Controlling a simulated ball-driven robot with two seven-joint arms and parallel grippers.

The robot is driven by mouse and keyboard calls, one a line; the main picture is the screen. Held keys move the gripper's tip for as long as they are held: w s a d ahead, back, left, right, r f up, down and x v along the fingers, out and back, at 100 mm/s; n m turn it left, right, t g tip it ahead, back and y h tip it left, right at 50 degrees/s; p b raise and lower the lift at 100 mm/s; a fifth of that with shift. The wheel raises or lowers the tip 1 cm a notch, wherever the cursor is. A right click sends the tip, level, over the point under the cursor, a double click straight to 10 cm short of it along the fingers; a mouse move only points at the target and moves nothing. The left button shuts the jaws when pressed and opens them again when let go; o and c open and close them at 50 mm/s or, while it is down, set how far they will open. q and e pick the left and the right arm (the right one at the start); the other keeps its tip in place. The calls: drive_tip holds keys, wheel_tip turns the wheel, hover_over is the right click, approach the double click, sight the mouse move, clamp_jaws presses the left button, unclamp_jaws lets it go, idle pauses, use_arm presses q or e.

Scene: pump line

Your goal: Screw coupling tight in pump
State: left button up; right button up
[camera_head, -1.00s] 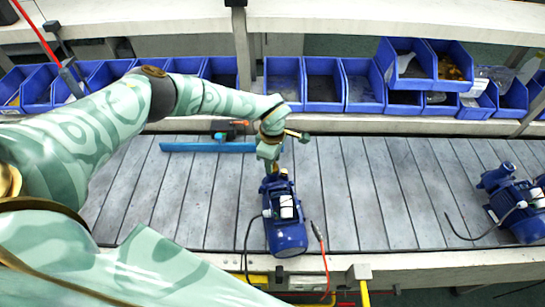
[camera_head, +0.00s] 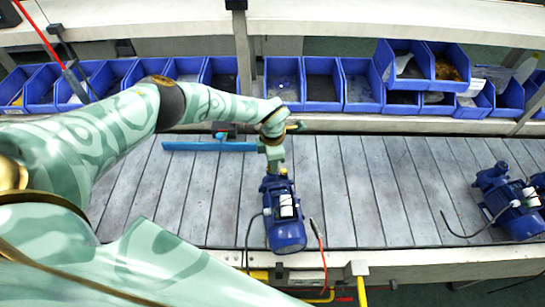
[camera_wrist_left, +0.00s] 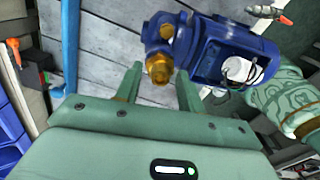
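The blue pump (camera_head: 284,228) stands on the slatted conveyor, below my left gripper in the head view. In the left wrist view the pump (camera_wrist_left: 222,50) is at upper middle, with the brass coupling (camera_wrist_left: 159,68) at its near end. My right gripper is not in view.
A second blue pump (camera_head: 515,203) stands on the conveyor at the right. A blue bar (camera_head: 205,146) lies on the far left of the belt. Blue bins (camera_head: 322,88) line the back. A cable with a red end (camera_head: 318,235) is beside the near pump.

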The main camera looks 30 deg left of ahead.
use_arm(q)
drive_tip(key=shift+r+n+p, duration=0.1)
drive_tip(key=shift+n+p, duration=0.4)
drive_tip(key=shift+n, duration=1.4)
clamp_jaws()
drive_tip(key=shift+f+m+b, duration=0.25)
drive_tip(key=shift+m+b, duration=0.05)
drive_tip(key=shift+m, duration=1.1)
drive_tip(key=shift+r+m, duration=0.15)
drive_tip(key=shift+m, duration=0.15)
